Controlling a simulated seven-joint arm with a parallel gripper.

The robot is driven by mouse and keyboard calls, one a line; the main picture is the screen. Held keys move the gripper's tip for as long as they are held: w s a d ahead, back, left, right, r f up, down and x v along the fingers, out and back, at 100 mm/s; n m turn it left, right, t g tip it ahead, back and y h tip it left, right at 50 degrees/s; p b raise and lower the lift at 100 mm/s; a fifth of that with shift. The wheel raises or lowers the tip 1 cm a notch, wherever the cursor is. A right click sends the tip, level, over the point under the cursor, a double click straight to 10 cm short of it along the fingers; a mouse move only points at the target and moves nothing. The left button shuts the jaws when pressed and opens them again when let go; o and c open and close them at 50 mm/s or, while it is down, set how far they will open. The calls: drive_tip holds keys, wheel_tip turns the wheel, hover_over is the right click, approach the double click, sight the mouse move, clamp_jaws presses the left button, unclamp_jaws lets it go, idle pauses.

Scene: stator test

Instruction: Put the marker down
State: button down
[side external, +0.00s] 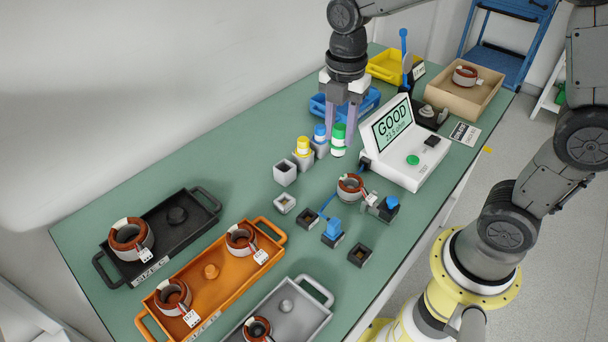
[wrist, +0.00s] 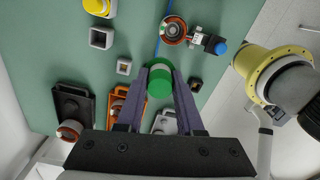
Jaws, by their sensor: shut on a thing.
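The marker with a green cap and white body (side external: 338,139) is upright between the purple fingers of my gripper (side external: 340,137). In the wrist view the green cap (wrist: 159,83) sits between the two fingertips of my gripper (wrist: 161,76), which is shut on it. I cannot tell whether its base touches the table. A marker with a yellow cap (side external: 303,146) and one with a blue cap (side external: 320,132) stand in grey square holders to its left. A grey square holder (side external: 285,173) in front of them is empty.
The test device reading "GOOD" (side external: 410,150) stands close on the right. A copper-wound stator (side external: 351,186) and small square blocks lie in front. Black (side external: 190,232), orange (side external: 215,292) and grey (side external: 305,318) trays are at the near left. Blue and yellow bins (side external: 390,66) are behind.

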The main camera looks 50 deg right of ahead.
drive_tip(key=shift+w+a+r, duration=0.2)
drive_tip(key=shift+a, duration=0.2)
drive_tip(key=shift+w+a+f, duration=0.2)
drive_tip(key=shift+w+f, duration=1.95)
drive_tip(key=shift+w, duration=0.05)
drive_tip(key=shift+w+a+f, duration=0.2)
drive_tip(key=shift+w+f, duration=1.9)
drive_tip(key=shift+w, duration=0.15)
drive_tip(key=shift+w+a+f, duration=0.2)
drive_tip(key=shift+w+f, duration=1.95)
drive_tip(key=shift+w, duration=0.05)
drive_tip(key=shift+f, duration=0.1)
drive_tip(key=shift+f, duration=0.35)
drive_tip(key=c, duration=0.5)
unclamp_jaws()
drive_tip(key=shift+c, duration=0.2)
drive_tip(key=shift+r, duration=0.1)
